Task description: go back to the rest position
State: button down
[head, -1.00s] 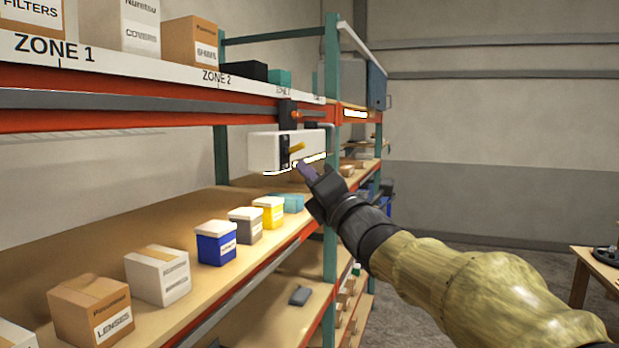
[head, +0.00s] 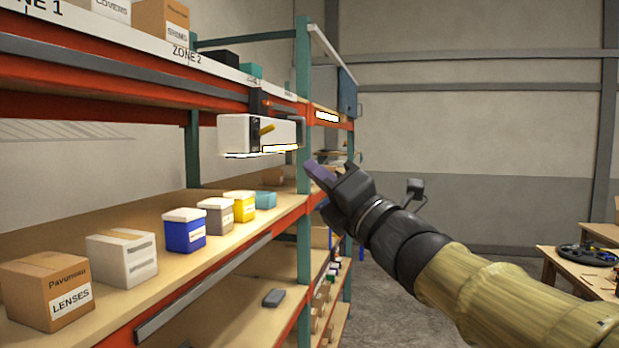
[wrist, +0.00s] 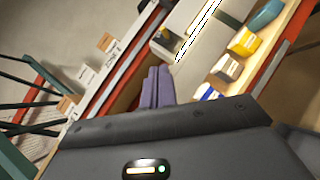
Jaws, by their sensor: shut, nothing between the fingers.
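My gripper (head: 318,172) is in the middle of the head view, in front of the green shelf post. Its purple fingers are shut with nothing between them. In the wrist view the fingers (wrist: 157,87) stand side by side and closed. The white LED console box (head: 258,134) hangs under the upper shelf beam, with a yellow lever (head: 266,129) and a lit strip along its lower edge. It also shows at the top of the wrist view (wrist: 180,22). My gripper is to the right of the console and below it, apart from it in the head view.
The lower shelf holds a brown LENSES box (head: 48,290), a white box (head: 122,258), a blue bin (head: 184,231), a grey bin (head: 215,216) and a yellow bin (head: 240,206). A green post (head: 303,110) stands close to my gripper. A wooden table (head: 560,268) is at right. The floor between is clear.

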jog(key=shift+w, duration=0.1)
jog(key=w+d+f+m+g+h, duration=0.1)
jog(key=w+d+f+m+h, duration=0.2)
jog(key=f+m, duration=0.5)
jog(key=d+f+m+g+h, duration=0.25)
jog(key=f+m+h, duration=0.25)
jog(key=f, duration=0.6)
jog(key=w+d+f+m+h, duration=0.2)
jog(key=d+f+m+h, duration=0.2)
jog(key=f+m, duration=0.4)
jog(key=s+d+f+m+g+h, duration=0.1)
jog(key=s+f+m+g, duration=0.5)
jog(key=s+f, duration=0.3)
jog(key=s+d+f+m+g+h+p, duration=0.1)
jog(key=s+f+m+g, duration=0.4)
jog(key=s+f, duration=0.5)
notch_tip(320, 180, down, 6)
jog(key=shift+s+d+r+m+g, duration=0.2)
jog(key=shift+s+d+m+g, duration=0.25)
jog(key=shift+m, duration=0.45)
jog(key=shift+w+d, duration=0.1)
jog(key=shift+w, duration=0.1)
